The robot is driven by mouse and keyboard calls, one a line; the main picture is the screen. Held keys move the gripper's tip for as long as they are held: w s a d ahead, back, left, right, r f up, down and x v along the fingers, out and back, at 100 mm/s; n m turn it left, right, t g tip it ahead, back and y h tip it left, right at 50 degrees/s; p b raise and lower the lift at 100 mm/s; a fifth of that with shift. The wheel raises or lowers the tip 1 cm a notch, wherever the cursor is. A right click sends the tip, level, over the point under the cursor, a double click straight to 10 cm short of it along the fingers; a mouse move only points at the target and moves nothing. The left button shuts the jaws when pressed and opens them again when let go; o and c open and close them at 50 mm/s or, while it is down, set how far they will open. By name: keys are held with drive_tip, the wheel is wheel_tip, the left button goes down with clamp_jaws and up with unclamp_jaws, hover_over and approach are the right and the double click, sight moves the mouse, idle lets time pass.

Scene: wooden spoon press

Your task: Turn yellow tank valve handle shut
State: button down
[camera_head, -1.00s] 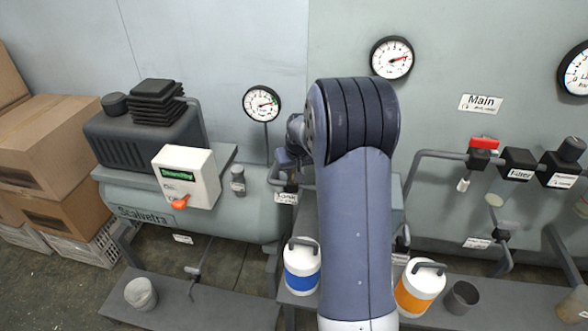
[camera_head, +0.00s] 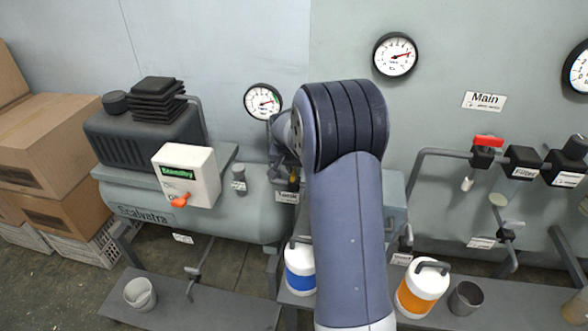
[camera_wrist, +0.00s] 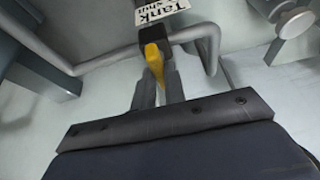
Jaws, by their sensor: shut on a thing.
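The yellow tank valve handle (camera_wrist: 154,62) shows in the wrist view, hanging from a dark valve body below the "Tank" sign (camera_wrist: 160,10). My gripper (camera_wrist: 159,82) is shut on the handle's lower part, one grey finger on each side. In the head view a small bit of the yellow handle (camera_head: 293,179) shows above the "Tank" sign (camera_head: 286,197), just left of my arm. My arm hides most of the valve area there, and the fingertips cannot be made out.
Grey pipes (camera_wrist: 205,35) run beside the valve. The compressor tank (camera_head: 150,208) stands left, with a gauge (camera_head: 262,102) above. A red-handled main valve (camera_head: 487,141) is at right. Blue-banded (camera_head: 300,283) and orange-banded (camera_head: 416,300) canisters stand below, either side of my arm.

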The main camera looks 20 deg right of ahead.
drive_tip(key=c, duration=1.5)
unclamp_jaws()
drive_tip(key=shift+o, duration=0.2)
drive_tip(key=v, duration=1)
drive_tip(key=shift+r, duration=0.4)
drive_tip(key=shift+s+a, duration=0.1)
drive_tip(key=x, duration=1.1)
